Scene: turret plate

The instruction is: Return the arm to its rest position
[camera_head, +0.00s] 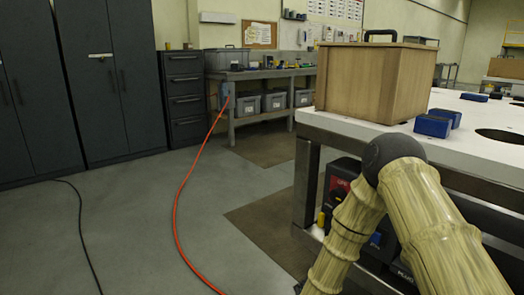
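My arm (405,205) shows at the lower right, bent at a dark round joint in front of the white table (345,122). Its links are covered in a tan, ribbed sleeve and run down out of the bottom of the picture. My gripper is not in view, so its fingers and anything in them cannot be seen. The bent joint overlaps the table's front edge in the picture; whether it touches cannot be told.
A wooden box (365,82) with a dark handle and blue blocks (433,126) stand on the table. A red cable (178,200) and a black cable (81,225) cross the floor. Grey cabinets (108,75) and a workbench (262,73) line the back. The left floor is otherwise open.

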